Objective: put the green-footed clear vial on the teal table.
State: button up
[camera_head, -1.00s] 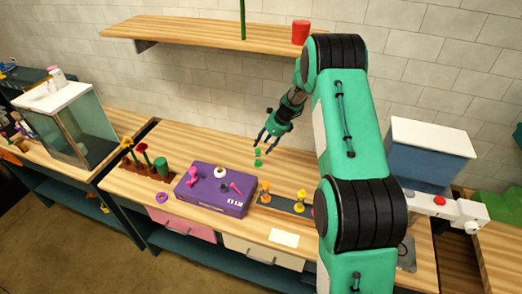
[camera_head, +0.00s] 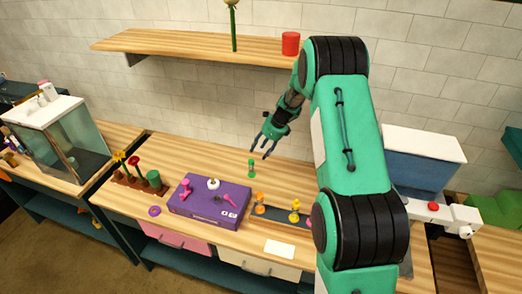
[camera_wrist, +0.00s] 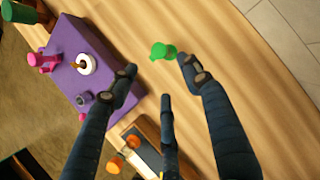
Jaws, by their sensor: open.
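The green-footed vial (camera_head: 251,168) stands on the wooden counter, behind the right end of the purple box. It also shows in the wrist view (camera_wrist: 160,51), where mostly green parts are seen; its clear part is hard to make out. My gripper (camera_head: 265,148) is open and empty, just above and to the right of the vial in the head view. In the wrist view my spread fingers (camera_wrist: 160,80) reach toward the vial, which lies beyond their tips, apart from them. I cannot tell which surface is the teal table.
The purple box (camera_head: 208,204) holds pink pieces and a white ring. Right of it, a dark strip (camera_head: 290,220) bears orange and yellow pieces. Flowers and a green cylinder (camera_head: 153,178) stand at left. A shelf (camera_head: 180,42) overhangs behind. A blue bin (camera_head: 425,165) stands right.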

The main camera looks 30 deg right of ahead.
jog(key=s+a+r+n, duration=0.4)
jog(key=s+a+r, duration=0.2)
jog(key=r, duration=0.3)
jog(key=s+a+r+n+h, duration=0.1)
jog(key=s+a+r+n, duration=0.45)
jog(key=r, duration=0.35)
jog(key=s+a+r+n, duration=0.4)
jog(key=s+a+r, duration=0.15)
jog(key=r, duration=0.35)
jog(key=s+a+r+n+t+h, duration=0.1)
jog(key=s+a+r+n, duration=0.25)
jog(key=s, duration=0.45)
jog(key=s+a+r+n, duration=0.2)
jog(key=s+r+n, duration=0.2)
jog(key=s, duration=0.5)
jog(key=s+a+f+n+t+h, duration=0.1)
jog(key=s+n, duration=0.5)
jog(key=s, duration=0.9)
jog(key=shift+a+n, duration=0.4)
jog(key=shift+a, duration=0.1)
